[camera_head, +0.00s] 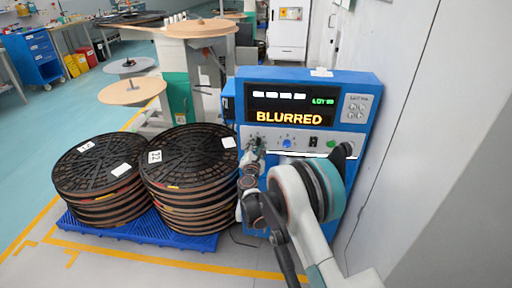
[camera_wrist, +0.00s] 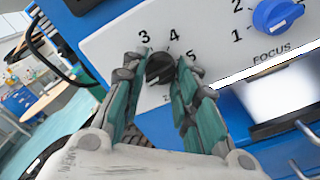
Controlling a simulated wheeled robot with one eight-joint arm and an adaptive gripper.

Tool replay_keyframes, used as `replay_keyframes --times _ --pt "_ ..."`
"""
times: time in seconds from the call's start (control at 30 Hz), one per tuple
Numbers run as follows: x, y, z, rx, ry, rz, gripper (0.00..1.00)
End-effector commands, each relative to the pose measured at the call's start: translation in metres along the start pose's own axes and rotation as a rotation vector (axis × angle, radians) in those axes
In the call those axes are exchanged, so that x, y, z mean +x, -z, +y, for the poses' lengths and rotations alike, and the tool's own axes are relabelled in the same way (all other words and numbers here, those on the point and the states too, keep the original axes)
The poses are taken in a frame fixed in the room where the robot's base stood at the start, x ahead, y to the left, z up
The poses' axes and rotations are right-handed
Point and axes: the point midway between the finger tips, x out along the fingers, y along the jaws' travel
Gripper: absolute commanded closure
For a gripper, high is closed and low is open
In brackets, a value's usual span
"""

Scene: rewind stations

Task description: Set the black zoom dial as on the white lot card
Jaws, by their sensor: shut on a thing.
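The black zoom dial (camera_wrist: 159,68) sits on the white panel in the wrist view, with the numerals 3, 4 and 5 around its upper side. My gripper (camera_wrist: 160,72) has its fingers closed on both sides of the dial. The fingers cover the rest of its scale, and I cannot make out where its pointer stands. In the head view my gripper (camera_head: 256,146) is at the lower left of the machine's front. A white panel (camera_head: 356,107) with small round marks is right of the display. Its writing is too small to read, and I cannot tell whether it is the lot card.
The blue focus dial (camera_wrist: 278,14) is right of the zoom dial. The machine's display (camera_head: 291,104) reads BLURRED in orange. Stacks of black reels (camera_head: 190,158) stand on a blue pallet (camera_head: 135,232) at the left. A grey wall (camera_head: 405,120) is close on the right.

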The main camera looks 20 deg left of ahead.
Motion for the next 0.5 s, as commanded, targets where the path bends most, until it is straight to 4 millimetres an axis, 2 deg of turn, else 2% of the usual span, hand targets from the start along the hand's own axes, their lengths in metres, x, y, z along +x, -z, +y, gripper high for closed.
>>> replay_keyframes --times 0.5 --pt "-0.0011 0.0018 -0.0006 -0.052 0.0 0.001 0.96"
